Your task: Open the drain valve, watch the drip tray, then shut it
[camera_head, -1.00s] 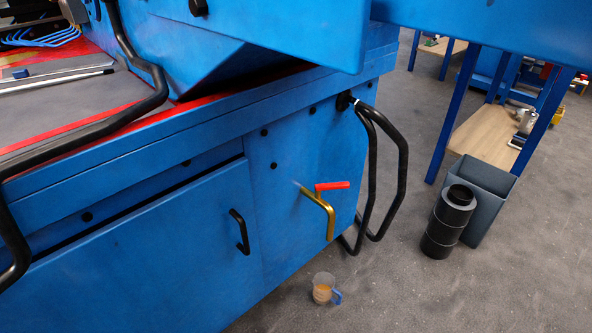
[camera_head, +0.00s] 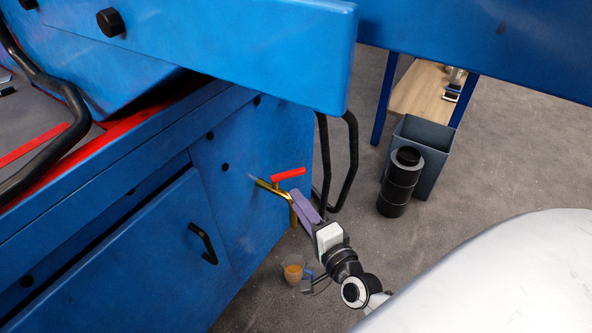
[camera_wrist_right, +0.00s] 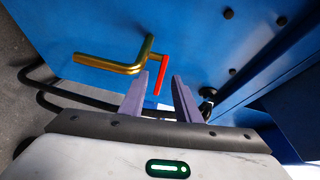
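The drain valve is a bent brass pipe (camera_head: 268,188) with a red lever (camera_head: 288,174), on the blue machine's panel. Its spout points down, and the lever sticks out to the right. My right gripper (camera_head: 298,194) is beside the spout, just below the lever. In the right wrist view its purple fingers (camera_wrist_right: 159,82) are apart. The red lever (camera_wrist_right: 163,75) shows in the gap between their tips; I cannot tell whether they touch it. The brass pipe (camera_wrist_right: 105,64) is left of the lever. A clear jug (camera_head: 293,268) with amber liquid stands on the floor below. I see no separate drip tray. My left gripper is not in view.
A black bent handle bar (camera_head: 350,165) is at the machine's corner, close behind my right gripper. A black door handle (camera_head: 203,244) is left of the valve. A grey bin (camera_head: 430,150) and a black cylinder (camera_head: 398,185) stand on the floor at right.

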